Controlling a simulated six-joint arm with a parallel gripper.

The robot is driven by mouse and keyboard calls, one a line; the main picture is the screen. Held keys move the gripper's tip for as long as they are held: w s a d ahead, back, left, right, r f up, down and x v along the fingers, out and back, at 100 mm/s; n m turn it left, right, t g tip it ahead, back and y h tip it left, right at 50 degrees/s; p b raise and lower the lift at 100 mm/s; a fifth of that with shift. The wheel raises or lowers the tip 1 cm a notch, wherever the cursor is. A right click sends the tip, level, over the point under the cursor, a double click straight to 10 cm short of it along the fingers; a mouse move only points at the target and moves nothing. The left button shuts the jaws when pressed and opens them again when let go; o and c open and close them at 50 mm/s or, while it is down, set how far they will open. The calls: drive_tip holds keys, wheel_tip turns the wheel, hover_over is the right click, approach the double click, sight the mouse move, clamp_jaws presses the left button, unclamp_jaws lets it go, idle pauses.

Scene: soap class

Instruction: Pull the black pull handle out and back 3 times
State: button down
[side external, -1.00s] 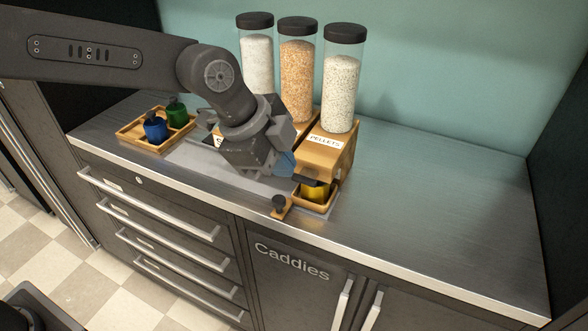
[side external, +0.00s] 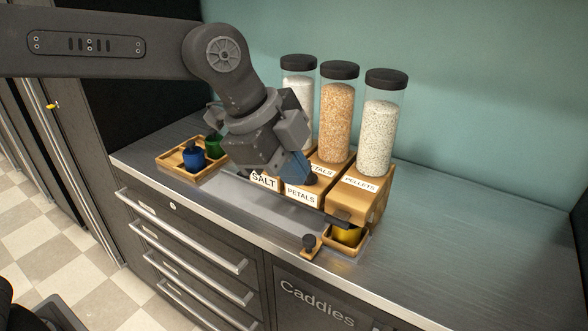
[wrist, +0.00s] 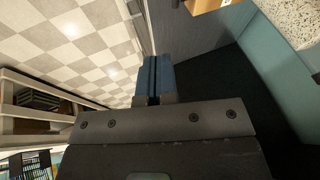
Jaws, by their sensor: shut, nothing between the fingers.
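The black pull handle (side external: 339,221) is a dark flat bar at the lower front of the wooden PELLETS dispenser (side external: 372,202). It sits just above a yellow cup (side external: 347,236) in a small wooden tray. My gripper (side external: 298,168) has blue fingers. It is up and to the left of the handle in the side external view, in front of the PETALS dispenser, and apart from the handle. In the wrist view the blue fingers (wrist: 153,78) lie side by side, shut and empty. The handle does not show in the wrist view.
A small wooden piece with a black knob (side external: 309,243) lies left of the yellow cup. A wooden tray (side external: 172,172) holds blue and green cups at the left. Tall clear jars (side external: 337,115) stand on the dispensers. The counter's right side (side external: 480,235) is clear.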

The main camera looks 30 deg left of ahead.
drive_tip(key=v, duration=0.9)
drive_tip(key=shift+s, duration=0.35)
idle(0.5)
drive_tip(key=s+a+f+n+t+y, duration=0.1)
drive_tip(key=s+a+f+n+y, duration=0.1)
drive_tip(key=s+a+f+n, duration=0.4)
drive_tip(key=s+a+f+n+y, duration=0.1)
drive_tip(key=s+a+f+n, duration=0.5)
drive_tip(key=a+n, duration=0.5)
drive_tip(key=a+f, duration=0.1)
drive_tip(key=a, duration=0.2)
drive_tip(key=shift+s+f+t+y, duration=0.3)
drive_tip(key=shift+s+t+y, duration=0.05)
drive_tip(key=shift+t+y, duration=0.05)
